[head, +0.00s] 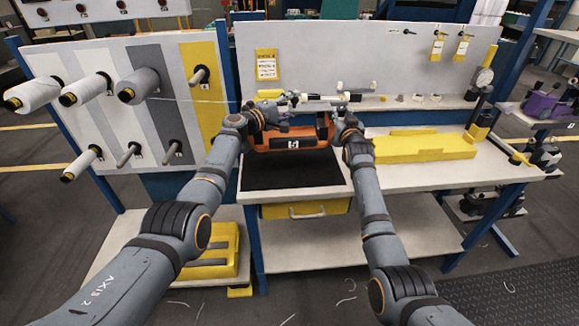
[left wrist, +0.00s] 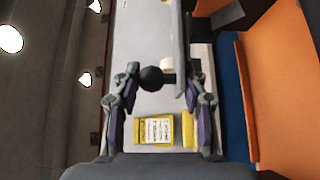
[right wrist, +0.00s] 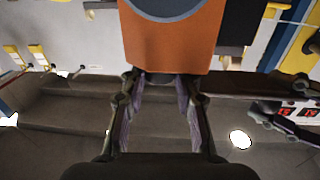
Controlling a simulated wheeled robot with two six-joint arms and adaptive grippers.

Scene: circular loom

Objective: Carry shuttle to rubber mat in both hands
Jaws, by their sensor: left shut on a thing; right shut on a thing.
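A back panel (head: 350,60) and a row of small parts stand behind the shuttle. Thread spools (head: 138,86) stick out from a rack at left. A yellow drawer (head: 306,209) is under the bench.

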